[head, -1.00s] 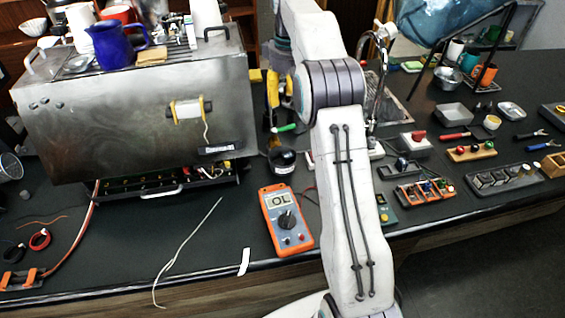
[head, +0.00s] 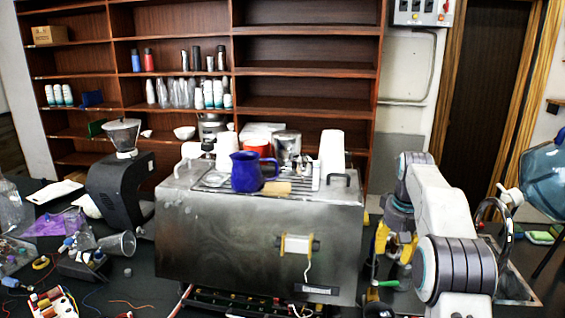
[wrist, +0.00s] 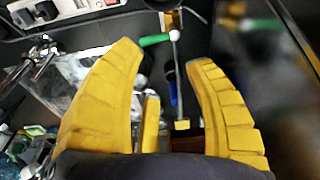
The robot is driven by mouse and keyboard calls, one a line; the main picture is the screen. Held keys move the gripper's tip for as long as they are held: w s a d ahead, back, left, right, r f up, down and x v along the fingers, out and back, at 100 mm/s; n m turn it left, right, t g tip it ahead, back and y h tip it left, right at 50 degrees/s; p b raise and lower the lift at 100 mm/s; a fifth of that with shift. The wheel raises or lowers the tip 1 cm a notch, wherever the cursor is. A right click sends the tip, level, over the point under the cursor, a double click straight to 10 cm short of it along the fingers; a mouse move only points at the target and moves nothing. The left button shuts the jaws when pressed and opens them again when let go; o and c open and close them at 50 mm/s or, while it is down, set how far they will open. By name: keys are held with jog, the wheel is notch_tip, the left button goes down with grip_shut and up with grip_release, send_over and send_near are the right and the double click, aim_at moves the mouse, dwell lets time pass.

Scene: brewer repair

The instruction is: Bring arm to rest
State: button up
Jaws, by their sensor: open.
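My gripper (wrist: 165,85) has yellow fingers that stand apart in the wrist view, open, with nothing between them. In the head view, part of my gripper (head: 393,243) shows yellow to the right of the steel brewer (head: 225,245), behind my white arm. The arm is folded at the right side of the picture. A green-handled tool (wrist: 155,40) with a thin shaft lies beyond the fingertips in the wrist view; it also shows below my gripper in the head view (head: 385,284). I cannot tell how far it is from the fingers.
A blue pitcher (head: 246,172) and white cups stand on the brewer. A black grinder (head: 118,190) stands to its left. A large blue water bottle (head: 548,180) is at the far right.

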jog(key=s+a+f+m+g, duration=0.1)
jog(key=s+a+f+g, duration=0.1)
jog(key=s+f, duration=0.75)
jog(key=s+a+r, duration=0.1)
jog(key=s+a, duration=0.2)
jog(key=s, duration=0.5)
jog(key=s+a+r+t, duration=0.1)
jog(key=s+a+r, duration=0.1)
jog(key=s, duration=0.6)
jog(key=s+a+r, duration=0.1)
jog(key=s+a, duration=0.2)
jog(key=s, duration=0.5)
notch_tip(320, 180, up, 6)
jog(key=s+a+n+t, duration=0.1)
jog(key=s+n+t, duration=0.1)
jog(key=t, duration=0.1)
jog(key=shift+s+a+f+t, duration=0.2)
jog(key=shift+s+a+t, duration=0.05)
jog(key=shift+a+t, duration=0.15)
